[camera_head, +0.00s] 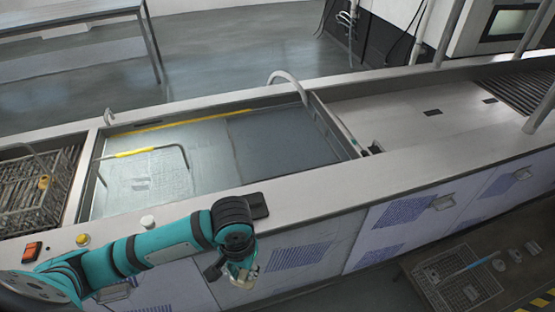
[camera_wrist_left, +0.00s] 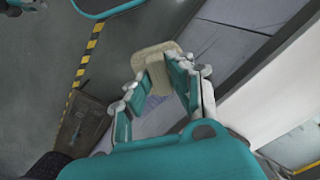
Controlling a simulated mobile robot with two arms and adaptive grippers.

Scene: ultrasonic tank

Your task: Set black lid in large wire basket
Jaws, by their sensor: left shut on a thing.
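My left gripper (camera_head: 240,274) hangs in front of the tank's front panel, below the counter edge. In the left wrist view its fingers (camera_wrist_left: 158,88) are shut on a beige, block-like thing (camera_wrist_left: 155,52). A flat black piece (camera_head: 258,205) lies on the counter rim beside my left wrist; it may be the black lid, but I cannot be sure. A large wire basket (camera_head: 62,165) sits in the left basin, with a small yellowish thing in it. My right gripper is not in view.
The middle tank (camera_head: 270,140) holds water and a yellow-gripped handle (camera_head: 135,153). Buttons and a red switch (camera_head: 32,251) line the front rim at left. A yellow-black stripe (camera_wrist_left: 88,57) marks the floor.

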